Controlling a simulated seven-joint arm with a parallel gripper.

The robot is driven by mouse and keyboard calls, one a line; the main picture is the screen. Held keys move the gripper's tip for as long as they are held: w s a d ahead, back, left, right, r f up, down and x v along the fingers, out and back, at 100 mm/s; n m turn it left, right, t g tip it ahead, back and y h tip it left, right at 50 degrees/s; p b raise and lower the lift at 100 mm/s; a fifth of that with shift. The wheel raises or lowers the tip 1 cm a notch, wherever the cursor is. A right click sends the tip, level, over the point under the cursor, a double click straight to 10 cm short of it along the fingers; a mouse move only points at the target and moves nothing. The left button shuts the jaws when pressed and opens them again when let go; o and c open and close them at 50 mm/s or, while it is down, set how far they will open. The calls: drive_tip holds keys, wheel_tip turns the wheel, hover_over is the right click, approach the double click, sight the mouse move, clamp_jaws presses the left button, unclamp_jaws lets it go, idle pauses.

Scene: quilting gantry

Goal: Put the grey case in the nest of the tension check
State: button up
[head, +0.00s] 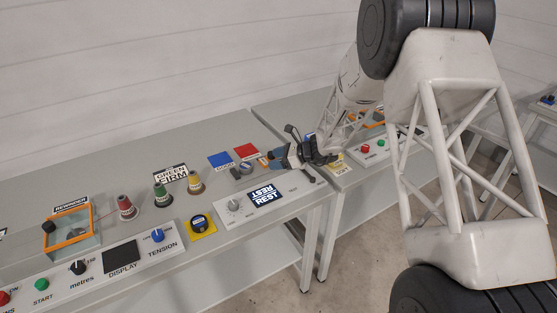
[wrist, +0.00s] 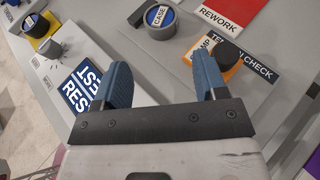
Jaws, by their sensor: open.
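A round grey case with a blue top marked CASE (wrist: 160,16) sits on a grey block in the wrist view, beyond my fingertips. It also shows in the head view (head: 245,168), small, left of my gripper. My gripper (wrist: 162,45) is open and empty, its two blue fingers apart, with nothing between them. In the head view my gripper (head: 284,157) is over the right end of the near bench. That finger hides some of the pad.
A yellow pad (head: 202,234) holds another dark round piece with a blue label. Blue (head: 221,160) and red (head: 246,151) squares lie behind. Red, green and yellow cones stand left. A gap separates the benches.

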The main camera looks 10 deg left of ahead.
idle(0.3)
drive_tip(key=s+d+r+n+h, duration=0.6)
drive_tip(key=s+d+r+n, duration=0.3)
drive_tip(key=s+d+r, duration=1.1)
drive_tip(key=s+d+r+n+t+h, duration=0.1)
drive_tip(key=s+d+r+n+h, duration=0.1)
drive_tip(key=s+d, duration=0.8)
drive_tip(key=s+d+r+n+t+h, duration=0.2)
drive_tip(key=s+d+n+h, duration=0.3)
drive_tip(key=s, duration=1.2)
drive_tip(key=d+r+n, duration=0.1)
drive_tip(key=d, duration=0.3)
drive_tip(key=shift+s+d+r+h, duration=0.2)
drive_tip(key=shift+d+h, duration=0.1)
drive_tip(key=shift+d, duration=0.1)
drive_tip(key=shift+w, duration=0.1)
